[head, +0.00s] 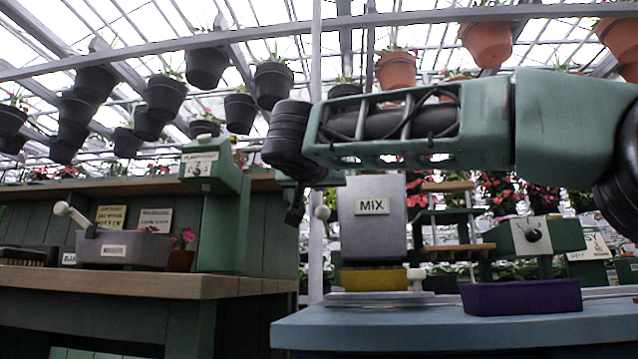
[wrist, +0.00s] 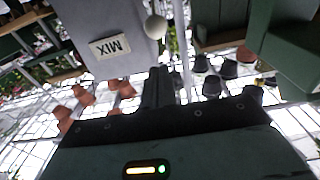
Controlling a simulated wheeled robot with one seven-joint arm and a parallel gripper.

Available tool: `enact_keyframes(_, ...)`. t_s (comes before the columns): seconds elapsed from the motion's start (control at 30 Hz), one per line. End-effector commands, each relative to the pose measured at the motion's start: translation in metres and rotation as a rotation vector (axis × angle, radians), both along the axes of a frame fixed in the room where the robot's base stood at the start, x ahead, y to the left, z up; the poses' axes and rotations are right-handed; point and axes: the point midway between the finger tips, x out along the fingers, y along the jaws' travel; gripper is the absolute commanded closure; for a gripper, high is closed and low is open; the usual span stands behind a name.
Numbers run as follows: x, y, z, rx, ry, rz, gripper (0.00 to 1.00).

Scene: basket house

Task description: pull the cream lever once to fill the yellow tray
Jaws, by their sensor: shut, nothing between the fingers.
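The grey dispenser (head: 375,222) labelled MIX stands on the blue table, with the yellow tray (head: 374,279) under it. The cream lever's round knob (head: 322,212) shows at the dispenser's left side; its arm is mostly hidden. My gripper (head: 294,216) points down just left of the knob, shut and empty. In the wrist view the knob (wrist: 155,27) is just beyond my dark fingertips (wrist: 160,72), apart from them in the picture, beside the dispenser (wrist: 105,30). The tray's inside cannot be seen.
A purple tray (head: 521,297) sits at the right on the blue table (head: 440,328). A wooden bench (head: 140,283) at left holds a grey trough (head: 125,250) with another pale-knobbed lever (head: 62,209) by it. A green post (head: 220,225) stands left of my gripper. Pots hang overhead.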

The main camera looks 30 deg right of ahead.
Motion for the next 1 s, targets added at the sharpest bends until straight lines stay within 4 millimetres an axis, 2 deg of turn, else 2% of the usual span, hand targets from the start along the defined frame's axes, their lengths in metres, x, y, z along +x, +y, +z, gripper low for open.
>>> enact_keyframes(0.1,-0.016,0.011,-0.006,-0.004,-0.001,0.003,1.0)
enact_keyframes(0.3,-0.03,0.02,-0.014,0.0,-0.002,0.001,1.0)
enact_keyframes(1.0,-0.032,0.021,-0.016,0.0,-0.004,0.0,1.0)
